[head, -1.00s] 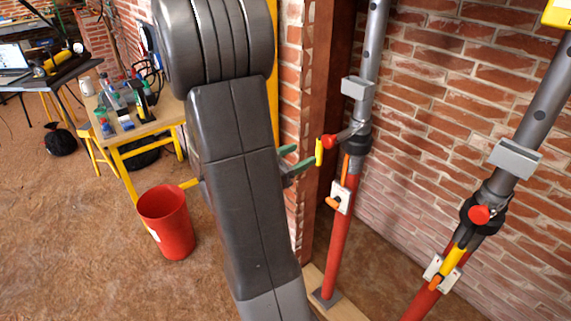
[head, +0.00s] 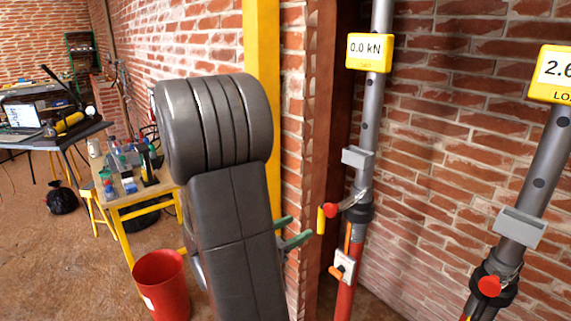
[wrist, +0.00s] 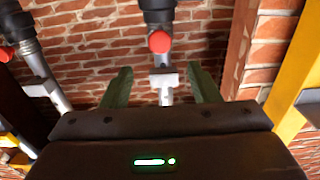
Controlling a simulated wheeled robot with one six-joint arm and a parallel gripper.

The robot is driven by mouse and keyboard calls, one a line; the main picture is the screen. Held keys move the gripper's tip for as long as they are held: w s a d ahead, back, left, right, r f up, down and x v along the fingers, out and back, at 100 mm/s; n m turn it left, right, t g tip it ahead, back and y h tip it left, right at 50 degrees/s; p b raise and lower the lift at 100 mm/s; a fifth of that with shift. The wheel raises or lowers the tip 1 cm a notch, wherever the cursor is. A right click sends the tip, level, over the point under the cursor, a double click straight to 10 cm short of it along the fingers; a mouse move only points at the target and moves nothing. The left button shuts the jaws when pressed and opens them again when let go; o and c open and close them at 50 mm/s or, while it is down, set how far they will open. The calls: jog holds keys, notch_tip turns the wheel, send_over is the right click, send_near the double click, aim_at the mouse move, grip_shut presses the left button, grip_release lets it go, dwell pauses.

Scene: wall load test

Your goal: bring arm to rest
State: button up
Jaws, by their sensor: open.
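My gripper (head: 300,227) shows in the head view as two green fingers beside my dark arm, which hides the rest of it. In the wrist view my gripper (wrist: 160,72) has its fingers well apart, with nothing held between them. The near prop (head: 361,180) stands upright just right of the fingers in the head view. It has a red knob (head: 331,210), a yellow tab (head: 320,220) and a yellow display (head: 369,52) reading 0.0 kN. In the wrist view a red knob (wrist: 160,41) lies beyond the fingers.
A second prop (head: 537,165) stands at the right; its display (head: 552,73) is cut off at 2.6. A brick wall (head: 455,130) is behind. A red bucket (head: 162,287) and a yellow-legged workbench (head: 130,190) stand left. Open floor (head: 60,270) lies at the lower left.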

aim_at(328, 211)
jog(key=p+x, duration=0.1)
jog(key=x, duration=1.1)
jog(key=shift+w+d+p, duration=0.3)
jog(key=shift+a, duration=0.1)
jog(key=b+v, duration=0.2)
jog(key=v, duration=1.2)
jog(key=p+x, duration=0.2)
jog(key=x, duration=1.6)
jog(key=shift+w+d+r, duration=0.1)
jog(key=shift+w+d, duration=0.05)
jog(key=shift+d, duration=0.15)
jog(key=shift+r, duration=0.1)
